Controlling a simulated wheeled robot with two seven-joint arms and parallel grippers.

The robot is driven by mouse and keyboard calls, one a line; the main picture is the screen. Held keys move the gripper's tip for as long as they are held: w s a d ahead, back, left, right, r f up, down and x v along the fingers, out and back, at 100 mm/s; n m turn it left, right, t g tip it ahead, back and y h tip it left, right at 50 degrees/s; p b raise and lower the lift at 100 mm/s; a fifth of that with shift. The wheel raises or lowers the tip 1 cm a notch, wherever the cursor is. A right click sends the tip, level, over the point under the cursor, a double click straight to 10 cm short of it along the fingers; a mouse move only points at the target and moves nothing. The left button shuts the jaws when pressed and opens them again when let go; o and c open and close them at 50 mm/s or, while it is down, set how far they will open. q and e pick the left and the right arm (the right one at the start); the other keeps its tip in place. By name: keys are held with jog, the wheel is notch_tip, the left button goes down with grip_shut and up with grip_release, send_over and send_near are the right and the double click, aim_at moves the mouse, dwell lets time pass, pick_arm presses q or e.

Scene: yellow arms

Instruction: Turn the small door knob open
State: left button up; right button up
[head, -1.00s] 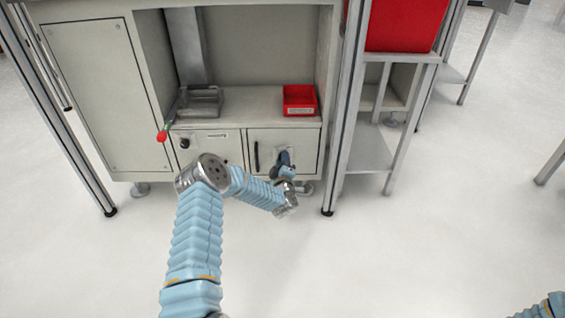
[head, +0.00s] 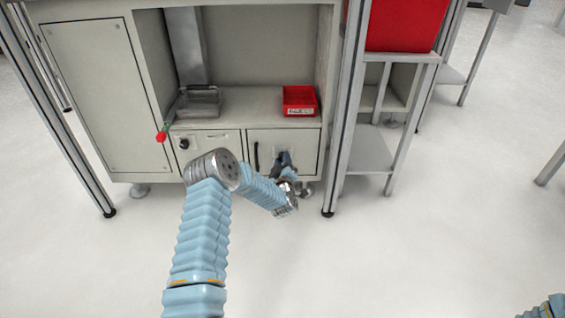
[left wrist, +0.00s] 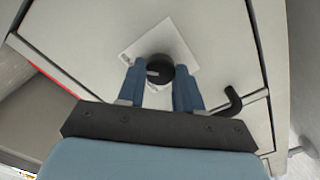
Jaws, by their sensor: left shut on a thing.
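The small door (head: 268,140) is a grey panel at the lower right of the cabinet and appears closed. Its round black knob (left wrist: 160,66) sits on a white square plate (left wrist: 132,47) in the left wrist view. My left gripper (left wrist: 157,76) has its two blue fingers on either side of the knob, shut on it. In the head view the left gripper (head: 283,160) is at the right part of the small door, and it hides the knob there. My right gripper is out of view.
A black bar handle (head: 256,156) is on the door, left of my gripper. Another grey door with a black knob (head: 184,144) is to the left. A metal post (head: 342,130) stands close on the right.

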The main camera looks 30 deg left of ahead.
pick_arm(q)
jog(key=shift+f, duration=0.1)
jog(key=o, duration=1)
jog(key=shift+o, duration=0.2)
jog(key=shift+s+d, duration=0.1)
jog(key=p+v, duration=0.2)
jog(key=v, duration=1.1)
jog(key=shift+s, duration=0.35)
jog(key=shift+d, duration=0.2)
